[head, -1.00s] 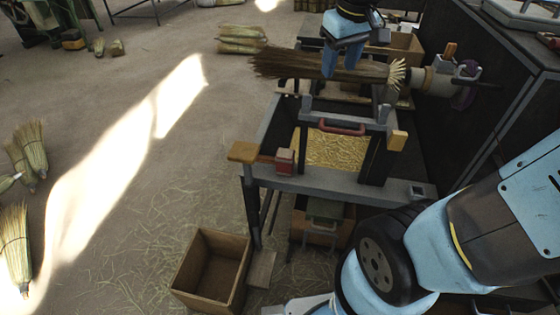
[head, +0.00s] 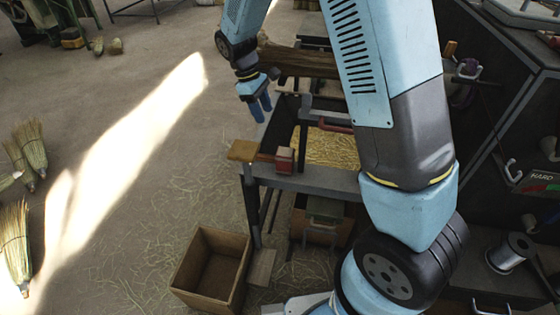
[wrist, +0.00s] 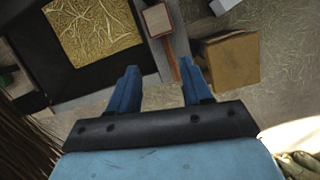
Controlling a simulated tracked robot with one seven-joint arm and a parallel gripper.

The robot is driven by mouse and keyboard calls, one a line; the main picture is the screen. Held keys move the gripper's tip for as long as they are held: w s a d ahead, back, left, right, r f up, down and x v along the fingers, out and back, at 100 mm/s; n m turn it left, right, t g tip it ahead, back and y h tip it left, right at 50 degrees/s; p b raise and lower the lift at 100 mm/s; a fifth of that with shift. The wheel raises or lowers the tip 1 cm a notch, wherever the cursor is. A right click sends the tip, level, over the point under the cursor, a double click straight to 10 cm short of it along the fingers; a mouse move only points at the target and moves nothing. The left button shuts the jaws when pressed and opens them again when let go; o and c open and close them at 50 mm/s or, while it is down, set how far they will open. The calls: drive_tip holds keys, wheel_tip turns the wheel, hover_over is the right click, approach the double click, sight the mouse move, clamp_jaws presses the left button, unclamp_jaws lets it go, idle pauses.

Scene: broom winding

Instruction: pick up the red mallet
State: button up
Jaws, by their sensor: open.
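The red mallet (head: 285,160) lies at the front left of the bench frame, its red block-shaped head toward the bench middle. A red-brown bar runs from the head toward a tan wooden block (head: 243,150) at the bench corner. In the wrist view, the mallet's head (wrist: 158,20) has a pale top and lies beyond the fingertips, near the top edge. My gripper (head: 260,106) is open and empty, fingers pointing down, above and behind the mallet in the head view. In the wrist view my gripper (wrist: 158,72) shows a wide gap between its blue fingers.
The broom bundle (head: 300,62) lies across the bench's far side, partly hidden by my arm. A straw-filled tray (head: 338,146) sits inside the bench frame. An open wooden crate (head: 212,265) stands on the floor in front.

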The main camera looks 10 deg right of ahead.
drive_tip(key=n+h, duration=0.1)
drive_tip(key=n, duration=0.1)
approach(268, 156)
wheel_tip(268, 156, up, 3)
drive_tip(key=shift+g, duration=0.3)
drive_tip(key=x, duration=0.5)
drive_tip(key=a+x, duration=0.1)
drive_tip(key=x, duration=0.2)
drive_tip(key=shift+w+f, duration=0.15)
drive_tip(key=shift+w, duration=0.25)
drive_tip(key=shift+x, duration=2.75)
drive_tip(key=shift+w, duration=0.2)
clamp_jaws()
